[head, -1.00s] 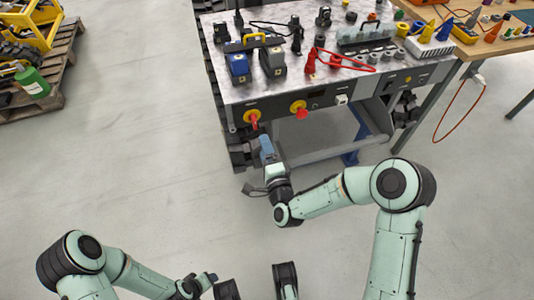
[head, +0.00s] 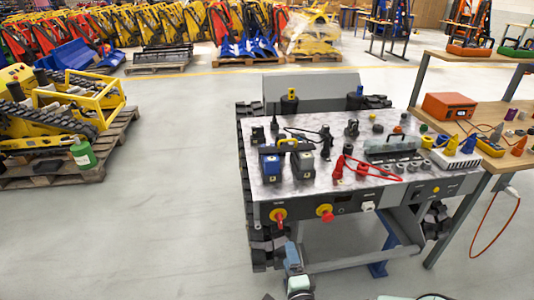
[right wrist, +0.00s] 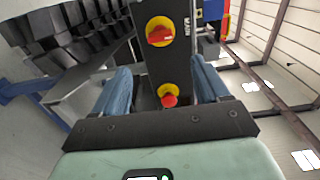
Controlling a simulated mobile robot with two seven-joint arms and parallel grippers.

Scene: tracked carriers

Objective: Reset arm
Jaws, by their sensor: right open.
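My right gripper (head: 292,262) shows at the bottom of the head view, low in front of the tracked carrier's (head: 350,203) front panel. In the right wrist view my right gripper (right wrist: 160,68) has its two blue fingers spread apart, with nothing held between them. The carrier's panel lies beyond the fingers, with a red rotary switch on yellow (right wrist: 160,32) and a red push knob on yellow (right wrist: 168,97). The same switch (head: 278,216) and knob (head: 325,212) show in the head view. My left gripper is out of view.
The carrier's metal top holds a blue battery pack (head: 271,165), a red cable (head: 365,169) and several small parts. A workbench (head: 490,115) stands at the right. A pallet (head: 110,150) with a yellow machine and green canister (head: 83,153) stands at left. The floor between is clear.

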